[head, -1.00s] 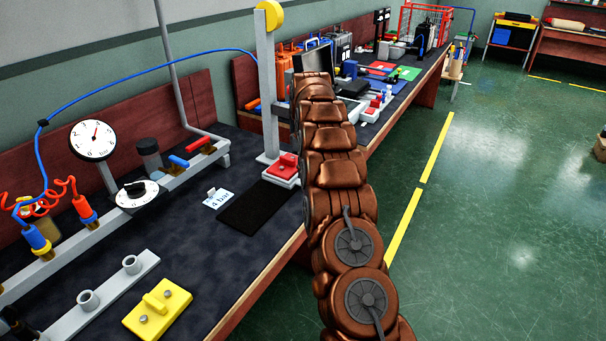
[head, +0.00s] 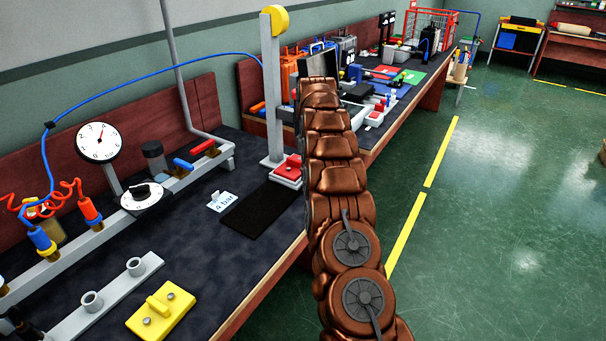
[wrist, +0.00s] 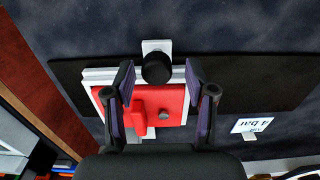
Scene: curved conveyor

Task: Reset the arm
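My copper-coloured arm (head: 335,180) reaches along the bench edge in the head view, where my gripper is hidden. In the wrist view my gripper (wrist: 160,76) is open, its two dark fingers apart. Between and beyond them is a red block (wrist: 174,105) with a raised red part and a grey screw. A black round part (wrist: 157,67) on a white plate is by the block's far edge, between the fingertips. I cannot tell whether the fingers touch anything. In the head view a red block (head: 291,164) sits on a pale base by a grey post (head: 269,85) with a yellow disc.
A black mat (head: 259,210) and a "4 bar" card (head: 221,201) lie on the bench. A pressure gauge (head: 98,142), a rail with valves and a yellow block (head: 161,311) are at left. The green floor (head: 490,220) at right is clear.

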